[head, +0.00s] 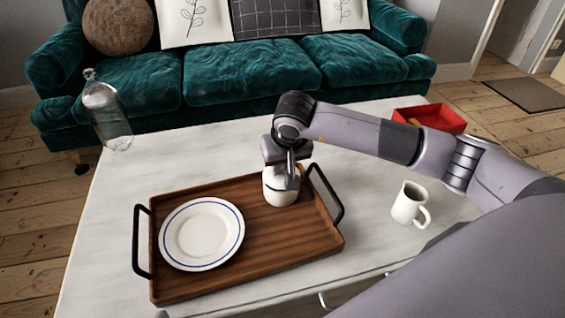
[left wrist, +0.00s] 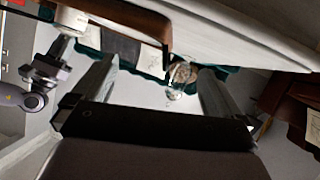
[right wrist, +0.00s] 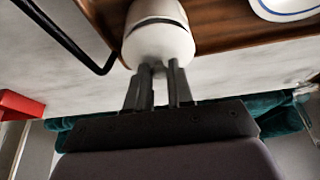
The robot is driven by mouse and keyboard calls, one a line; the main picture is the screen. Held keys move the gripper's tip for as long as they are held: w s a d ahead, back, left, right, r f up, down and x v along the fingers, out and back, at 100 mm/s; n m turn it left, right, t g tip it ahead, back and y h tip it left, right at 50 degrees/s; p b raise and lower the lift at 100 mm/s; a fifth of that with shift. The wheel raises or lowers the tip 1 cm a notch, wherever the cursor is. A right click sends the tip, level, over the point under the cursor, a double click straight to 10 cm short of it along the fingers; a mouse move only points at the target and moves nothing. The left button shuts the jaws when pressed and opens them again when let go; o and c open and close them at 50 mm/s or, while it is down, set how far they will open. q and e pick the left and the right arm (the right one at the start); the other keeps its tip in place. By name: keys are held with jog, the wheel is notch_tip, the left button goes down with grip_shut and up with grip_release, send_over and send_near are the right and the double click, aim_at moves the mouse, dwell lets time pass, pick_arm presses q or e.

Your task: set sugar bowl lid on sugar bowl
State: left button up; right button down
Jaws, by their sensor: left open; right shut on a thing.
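The white sugar bowl (head: 280,197) stands upright at the back right of the wooden tray (head: 262,255). My right gripper (head: 291,172) comes down over it from above. In the right wrist view this gripper (right wrist: 160,68) is shut on the white sugar bowl lid (right wrist: 160,46). A thin dark seam separates the lid from the bowl (right wrist: 155,9); I cannot tell whether they touch all round. The lid looks roughly lined up with the bowl. My left gripper (left wrist: 155,95) is open and empty, seen only in its own wrist view.
A white plate with a blue ring (head: 202,234) lies on the tray's left part. The tray has black upright handles (head: 140,243). A white mug (head: 410,204), a red box (head: 443,117) and a glass bottle (head: 107,112) stand on the pale table (head: 190,155). A green sofa (head: 250,70) is behind.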

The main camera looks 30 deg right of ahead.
dwell(0.8)
jog(key=shift+f, duration=0.1)
jog(key=shift+f+b, duration=0.5)
jog(key=shift+b, duration=0.05)
jog(key=c, duration=1.3)
grip_release()
